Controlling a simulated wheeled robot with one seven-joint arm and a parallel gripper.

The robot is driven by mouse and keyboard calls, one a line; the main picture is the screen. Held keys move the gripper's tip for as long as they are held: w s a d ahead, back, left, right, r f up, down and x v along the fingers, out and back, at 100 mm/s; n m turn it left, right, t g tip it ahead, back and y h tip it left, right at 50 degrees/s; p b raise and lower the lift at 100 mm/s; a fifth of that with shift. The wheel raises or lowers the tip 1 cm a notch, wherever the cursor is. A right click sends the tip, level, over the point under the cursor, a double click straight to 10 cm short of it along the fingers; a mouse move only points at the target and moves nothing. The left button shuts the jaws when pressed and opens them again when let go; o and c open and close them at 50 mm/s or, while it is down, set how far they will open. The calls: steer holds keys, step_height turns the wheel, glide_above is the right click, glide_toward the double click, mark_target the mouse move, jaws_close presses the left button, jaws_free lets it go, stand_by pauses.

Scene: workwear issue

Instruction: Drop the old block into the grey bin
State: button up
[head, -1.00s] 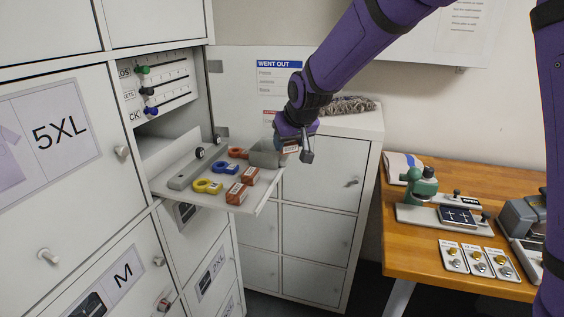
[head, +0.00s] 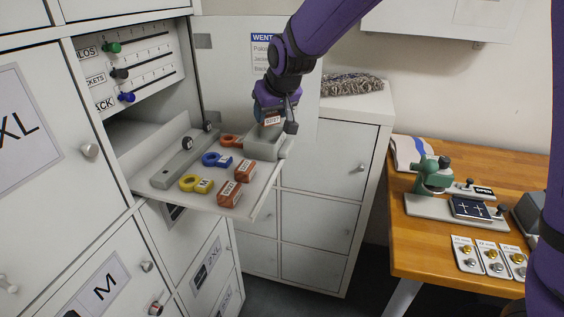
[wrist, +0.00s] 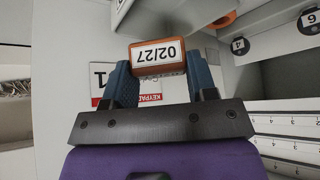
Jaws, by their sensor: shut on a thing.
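My gripper (head: 271,114) is shut on a small orange-brown block (wrist: 160,70) with a white label reading 02/27. The block also shows in the head view (head: 272,121), held between the fingers. The grey bin (head: 263,149) stands at the right end of the pull-down shelf. In the head view the block appears over the bin's back part, close to its rim. I cannot tell the exact height gap. The inside of the bin is mostly hidden.
The white shelf (head: 215,202) also carries two more labelled orange-brown blocks (head: 229,194), (head: 245,170), yellow (head: 195,184), blue (head: 217,160) and orange (head: 231,141) ringed tags, and a grey bar (head: 180,165). A wooden bench (head: 420,250) stands at the right.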

steer(key=shift+f, duration=0.75)
steer(key=o, duration=1)
steer(key=shift+r, duration=0.1)
steer(key=v, duration=1)
steer(key=shift+s+d+r, duration=0.1)
steer(key=shift+s+r, duration=0.1)
steer(key=shift+r, duration=0.05)
steer(key=shift+d, duration=0.1)
